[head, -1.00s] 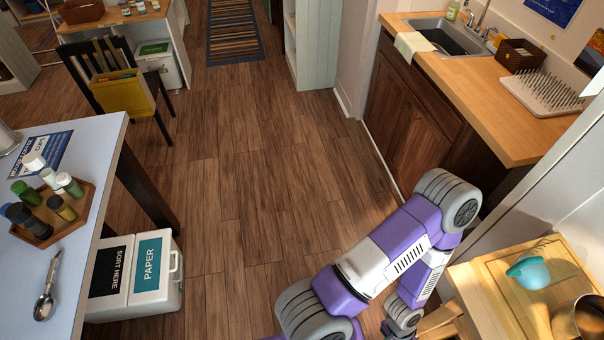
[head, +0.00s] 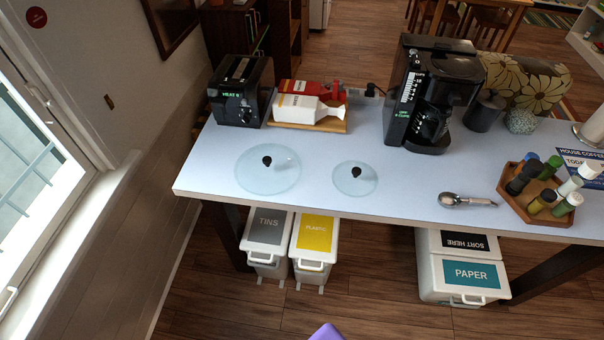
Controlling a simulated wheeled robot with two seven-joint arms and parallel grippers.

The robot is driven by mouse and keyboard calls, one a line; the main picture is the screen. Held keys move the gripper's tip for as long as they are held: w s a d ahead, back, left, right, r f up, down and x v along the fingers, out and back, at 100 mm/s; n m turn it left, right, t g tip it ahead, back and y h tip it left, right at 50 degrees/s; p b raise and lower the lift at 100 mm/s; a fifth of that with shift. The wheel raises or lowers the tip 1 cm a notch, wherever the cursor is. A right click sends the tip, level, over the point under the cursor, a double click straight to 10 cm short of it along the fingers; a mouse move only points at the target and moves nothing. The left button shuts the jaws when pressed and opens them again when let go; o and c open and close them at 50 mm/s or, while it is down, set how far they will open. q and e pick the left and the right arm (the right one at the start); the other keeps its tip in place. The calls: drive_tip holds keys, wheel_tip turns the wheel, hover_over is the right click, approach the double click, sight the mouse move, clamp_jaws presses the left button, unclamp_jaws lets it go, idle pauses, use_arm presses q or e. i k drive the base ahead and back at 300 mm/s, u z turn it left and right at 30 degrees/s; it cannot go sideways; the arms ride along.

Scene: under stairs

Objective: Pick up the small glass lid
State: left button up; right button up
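Two round glass lids with black knobs lie flat on the pale table (head: 420,205). The small glass lid (head: 367,184) is the right one, near the front edge and in front of the coffee machine. The large glass lid (head: 285,178) lies to its left, with a gap between them. Neither of my grippers shows in the head view. Only a small purple piece of my own body shows at the bottom edge.
Behind the lids stand a black appliance (head: 242,92), a wooden board with cartons (head: 306,104) and a coffee machine (head: 432,92). A metal scoop (head: 466,200) and a bottle tray (head: 507,197) lie to the right. Bins (head: 315,240) stand under the table. A window wall is left.

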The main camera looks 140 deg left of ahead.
sight(354, 179)
drive_tip(key=u, duration=1.9)
drive_tip(key=i, duration=0.75)
drive_tip(key=u, duration=3.9)
